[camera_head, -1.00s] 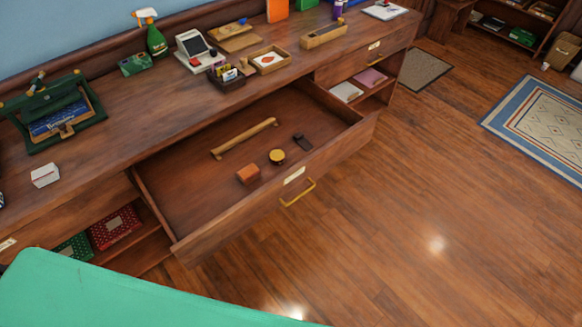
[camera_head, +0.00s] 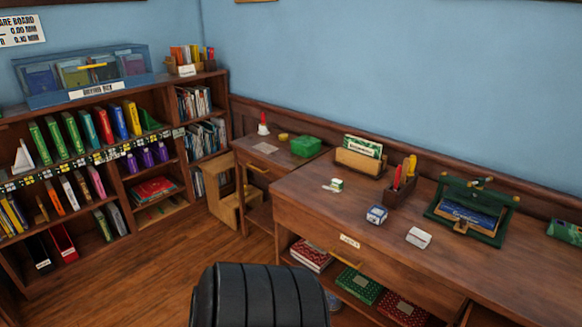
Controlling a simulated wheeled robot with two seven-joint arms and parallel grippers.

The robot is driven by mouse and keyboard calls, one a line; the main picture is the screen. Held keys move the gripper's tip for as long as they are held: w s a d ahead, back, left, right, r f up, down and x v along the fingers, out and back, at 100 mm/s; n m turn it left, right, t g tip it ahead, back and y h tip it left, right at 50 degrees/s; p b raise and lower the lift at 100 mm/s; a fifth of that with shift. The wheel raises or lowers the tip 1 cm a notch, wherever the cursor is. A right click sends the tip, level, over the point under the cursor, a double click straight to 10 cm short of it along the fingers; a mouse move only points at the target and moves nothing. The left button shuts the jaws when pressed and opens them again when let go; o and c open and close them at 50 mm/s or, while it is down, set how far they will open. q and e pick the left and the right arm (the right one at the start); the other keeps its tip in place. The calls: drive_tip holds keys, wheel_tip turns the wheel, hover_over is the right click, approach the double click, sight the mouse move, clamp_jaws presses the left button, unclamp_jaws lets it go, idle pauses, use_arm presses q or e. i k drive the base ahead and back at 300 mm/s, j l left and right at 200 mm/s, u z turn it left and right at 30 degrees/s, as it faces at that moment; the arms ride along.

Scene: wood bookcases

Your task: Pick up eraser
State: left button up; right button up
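No object in view can be named as the eraser with certainty. Three small objects on the desk (camera_head: 300,205) have a block-like or small shape. A white block (camera_head: 418,238) lies at the front right. A blue and white box-shaped piece (camera_head: 376,214) lies to its left. A small green and white item (camera_head: 335,185) lies farther back, with a pale piece beside it. They are too small to tell in detail. Neither of my grippers is in view.
A black chair back (camera_head: 260,295) stands in front of the desk.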

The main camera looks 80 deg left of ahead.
sight(336, 186)
drive_tip(key=u, duration=2.2)
drive_tip(key=i+j, duration=0.1)
drive_tip(key=i, duration=0.35)
drive_tip(key=i+j+z, duration=0.1)
drive_tip(key=i, duration=0.35)
drive_tip(key=i+j+z, duration=0.1)
drive_tip(key=i, duration=0.3)
drive_tip(key=j, duration=0.1)
